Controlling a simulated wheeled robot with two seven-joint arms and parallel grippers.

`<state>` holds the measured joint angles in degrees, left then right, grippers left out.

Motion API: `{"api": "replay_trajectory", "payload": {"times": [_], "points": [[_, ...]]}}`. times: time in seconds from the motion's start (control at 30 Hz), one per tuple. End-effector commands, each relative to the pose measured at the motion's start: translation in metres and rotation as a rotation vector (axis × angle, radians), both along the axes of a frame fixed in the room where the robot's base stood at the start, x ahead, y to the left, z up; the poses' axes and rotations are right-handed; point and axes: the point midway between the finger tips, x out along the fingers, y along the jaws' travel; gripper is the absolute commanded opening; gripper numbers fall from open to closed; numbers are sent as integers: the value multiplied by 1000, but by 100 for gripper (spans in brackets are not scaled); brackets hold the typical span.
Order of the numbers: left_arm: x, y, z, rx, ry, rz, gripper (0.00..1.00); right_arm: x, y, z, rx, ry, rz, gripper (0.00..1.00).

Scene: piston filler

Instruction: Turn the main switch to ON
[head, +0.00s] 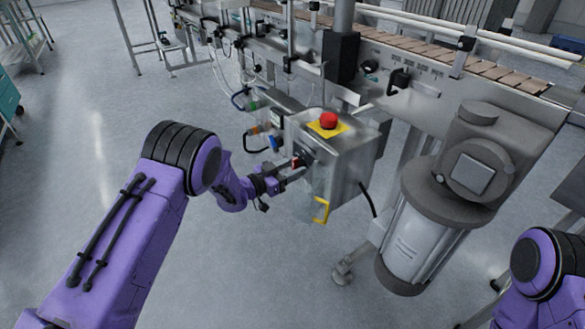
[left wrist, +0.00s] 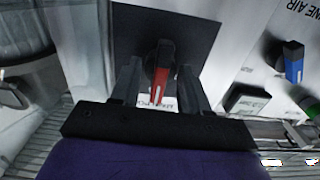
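The main switch (left wrist: 160,72) is a red handle on a dark round base, set on a black plate on the side of the steel control box (head: 358,151). In the left wrist view the handle points down toward my gripper, tilted slightly. A white label with partly hidden print lies behind it. My left gripper (left wrist: 158,88) has its two dark fingers apart, one on each side of the red handle, with gaps visible. In the head view my left gripper (head: 298,168) reaches the box's left face, at the red handle. My right gripper is out of view; only part of my right arm shows.
A red emergency button (head: 328,121) on a yellow plate tops the box. A blue valve handle (left wrist: 293,62) sits right of the switch in the wrist view. A yellow handle (head: 321,210) is below the box. A conveyor (head: 480,70) runs behind; open floor lies left.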

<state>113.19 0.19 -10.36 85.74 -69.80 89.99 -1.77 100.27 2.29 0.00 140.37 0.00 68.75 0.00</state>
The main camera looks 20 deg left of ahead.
Motion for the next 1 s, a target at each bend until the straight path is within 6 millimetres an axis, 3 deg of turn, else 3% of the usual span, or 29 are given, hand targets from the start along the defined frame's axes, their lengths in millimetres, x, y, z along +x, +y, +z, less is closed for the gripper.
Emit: {"api": "replay_trajectory", "payload": {"times": [0.37, 0.73, 1.0], "points": [[-3, 2, 1, -2, 0, -1, 62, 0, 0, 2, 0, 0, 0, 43], [-65, 51, 2, -5, 2, 4, 62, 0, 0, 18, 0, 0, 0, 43], [-83, 65, 1, -1, 0, 0, 62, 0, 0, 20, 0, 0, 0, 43]]}}
